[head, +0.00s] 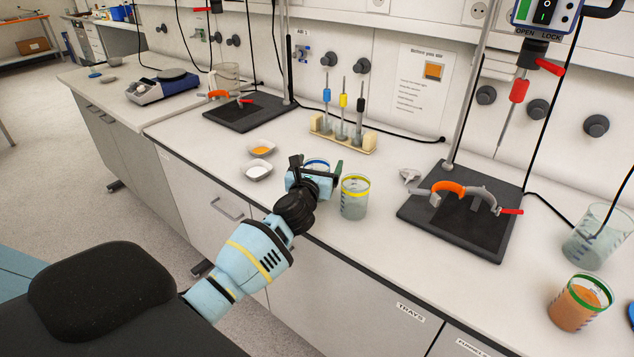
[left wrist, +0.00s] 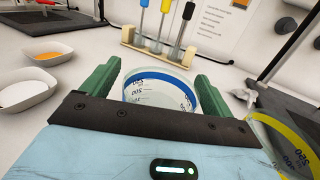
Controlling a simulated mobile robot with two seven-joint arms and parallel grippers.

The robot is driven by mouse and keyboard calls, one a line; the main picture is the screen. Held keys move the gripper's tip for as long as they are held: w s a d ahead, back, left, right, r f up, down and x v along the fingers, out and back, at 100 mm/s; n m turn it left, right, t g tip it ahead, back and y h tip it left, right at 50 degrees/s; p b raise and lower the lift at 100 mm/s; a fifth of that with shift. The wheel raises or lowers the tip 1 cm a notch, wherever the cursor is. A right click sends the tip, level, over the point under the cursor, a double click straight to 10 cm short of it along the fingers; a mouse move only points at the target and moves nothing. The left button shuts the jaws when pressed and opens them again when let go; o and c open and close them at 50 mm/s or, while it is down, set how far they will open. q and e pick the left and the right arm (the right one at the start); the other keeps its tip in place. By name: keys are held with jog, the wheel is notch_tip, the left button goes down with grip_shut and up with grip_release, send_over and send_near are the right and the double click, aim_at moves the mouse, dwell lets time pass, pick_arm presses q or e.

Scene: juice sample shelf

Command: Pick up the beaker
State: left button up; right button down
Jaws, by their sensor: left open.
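A clear beaker with a blue band (left wrist: 160,88) stands on the counter between the two green fingers of my left gripper (left wrist: 158,85) in the left wrist view. In the head view this beaker (head: 316,163) is mostly hidden behind my left gripper (head: 316,170). My left gripper is open, one finger on each side of the beaker; I cannot tell whether they touch it. A beaker with a yellow band (head: 354,196) stands just to the right of my left gripper. A beaker with a green band and orange contents (head: 580,302) stands at the far right. My right gripper is not in view.
Two small white dishes (head: 258,172) lie left of my gripper. A rack (head: 343,138) with several coloured-handled tools stands behind. A dark stand base with a clamp (head: 458,222) is to the right. A larger glass beaker (head: 597,235) stands at the right edge.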

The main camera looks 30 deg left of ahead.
pick_arm(q)
jog(key=shift+r, duration=0.1)
jog(key=c, duration=1.4)
jog(key=shift+o, duration=0.2)
jog(key=shift+r, duration=0.15)
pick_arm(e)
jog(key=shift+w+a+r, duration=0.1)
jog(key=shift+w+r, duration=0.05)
